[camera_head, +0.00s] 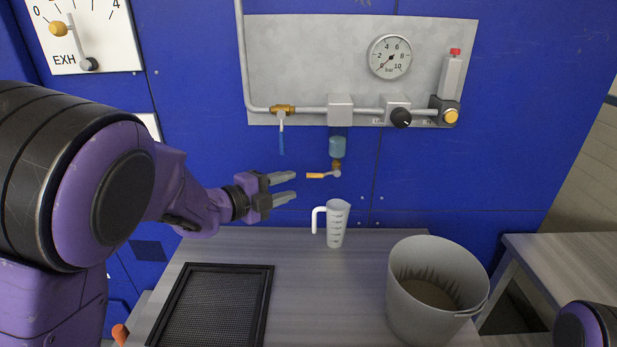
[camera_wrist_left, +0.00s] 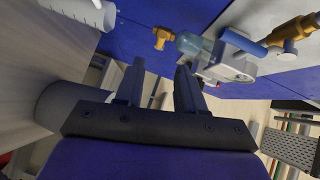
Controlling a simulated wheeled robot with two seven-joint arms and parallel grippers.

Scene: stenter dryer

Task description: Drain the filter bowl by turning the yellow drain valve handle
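The yellow drain valve handle (camera_head: 315,176) points left from a small valve under the blue-tinted filter bowl (camera_head: 338,147). The bowl hangs below the pipe on the grey panel. In the left wrist view the bowl (camera_wrist_left: 192,43) and a brass-coloured drain fitting (camera_wrist_left: 162,36) show beyond the fingers. My left gripper (camera_head: 294,187) is open and empty, its fingers pointing right, just left of and slightly below the handle in the picture. Its two fingers (camera_wrist_left: 160,68) are apart in the wrist view. Contact with the handle is not visible. My right gripper is not in view.
A grey bucket (camera_head: 404,305) stands to the right and a black mesh tray (camera_head: 268,290) lies at left. Above are a blue-handled valve (camera_head: 282,142), pressure gauge (camera_head: 390,57) and black knob (camera_head: 401,118).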

